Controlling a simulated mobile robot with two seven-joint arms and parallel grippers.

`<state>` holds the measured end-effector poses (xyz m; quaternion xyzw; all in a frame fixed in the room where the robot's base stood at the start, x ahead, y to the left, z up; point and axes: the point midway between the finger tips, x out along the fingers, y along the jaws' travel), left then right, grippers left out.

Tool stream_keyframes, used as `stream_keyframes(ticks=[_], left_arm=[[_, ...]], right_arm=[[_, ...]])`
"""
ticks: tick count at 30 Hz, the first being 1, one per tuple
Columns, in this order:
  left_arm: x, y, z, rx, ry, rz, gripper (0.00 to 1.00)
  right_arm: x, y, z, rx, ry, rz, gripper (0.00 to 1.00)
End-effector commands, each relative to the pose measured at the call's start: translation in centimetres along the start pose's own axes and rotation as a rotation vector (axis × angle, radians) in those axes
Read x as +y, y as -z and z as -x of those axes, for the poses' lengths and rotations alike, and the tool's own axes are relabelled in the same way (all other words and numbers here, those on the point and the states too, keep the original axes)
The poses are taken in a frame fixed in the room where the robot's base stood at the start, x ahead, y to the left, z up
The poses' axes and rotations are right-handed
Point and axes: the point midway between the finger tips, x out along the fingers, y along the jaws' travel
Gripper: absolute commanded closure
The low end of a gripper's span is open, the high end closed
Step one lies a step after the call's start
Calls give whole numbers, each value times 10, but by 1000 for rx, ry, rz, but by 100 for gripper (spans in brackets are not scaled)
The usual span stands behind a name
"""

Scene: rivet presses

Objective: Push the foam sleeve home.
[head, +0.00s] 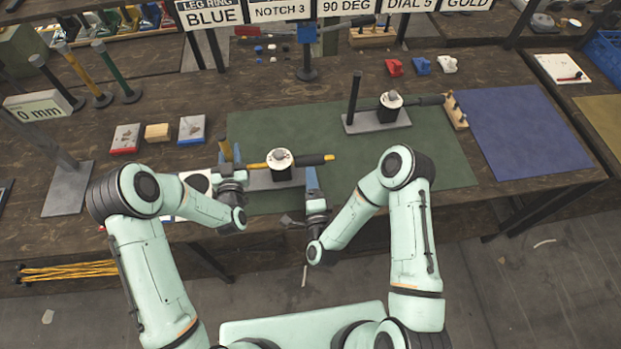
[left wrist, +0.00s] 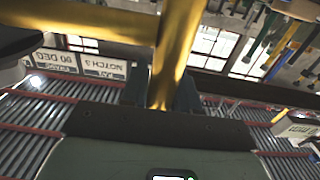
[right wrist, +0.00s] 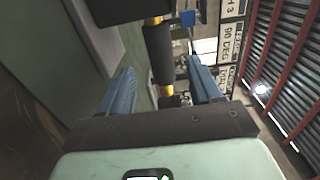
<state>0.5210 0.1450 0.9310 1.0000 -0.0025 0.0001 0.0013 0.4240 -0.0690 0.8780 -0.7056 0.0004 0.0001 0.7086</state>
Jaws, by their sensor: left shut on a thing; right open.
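The near press has a base plate (head: 262,181), a round pale-topped head (head: 280,158), an upright gold post (head: 226,152) and a gold lever (head: 258,165). The black foam sleeve (head: 311,160) is around the lever right of the head, with a gold end showing beyond it. My left gripper (head: 231,168) is shut on the gold post, which also shows between its fingers in the left wrist view (left wrist: 165,88). My right gripper (head: 312,182) is open just in front of the sleeve. In the right wrist view the sleeve (right wrist: 158,52) appears between the blue fingers, with gold at both ends.
A second press (head: 375,121) with a dark lever stands behind right on the green mat (head: 440,150). A small wooden rack (head: 455,112) stands by that lever. The blue mat (head: 525,135) is bare. Blocks (head: 157,132) lie on the left. Signs (head: 280,10) hang at the back.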

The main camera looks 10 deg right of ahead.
Motion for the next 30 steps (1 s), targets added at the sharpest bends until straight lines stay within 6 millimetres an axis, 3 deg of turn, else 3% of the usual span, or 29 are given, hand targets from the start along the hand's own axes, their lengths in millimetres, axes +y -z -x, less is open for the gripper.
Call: stream_keyframes(ticks=[11, 12, 14, 15, 25, 30], left_arm=[[0, 1, 0, 4, 0, 2, 100], [1, 3, -1, 8, 0, 4, 64], [0, 2, -1, 7, 0, 4, 44], [0, 2, -1, 6, 0, 3, 40], [0, -1, 4, -2, 0, 0, 40], [0, -1, 28, -4, -2, 0, 40]], right_arm=[[0, 0, 0, 0, 0, 0, 36], [0, 0, 0, 0, 0, 0, 36], [0, 0, 0, 0, 0, 0, 36], [0, 0, 0, 0, 0, 0, 36], [0, 0, 0, 0, 0, 0, 36], [0, 0, 0, 0, 0, 0, 36]])
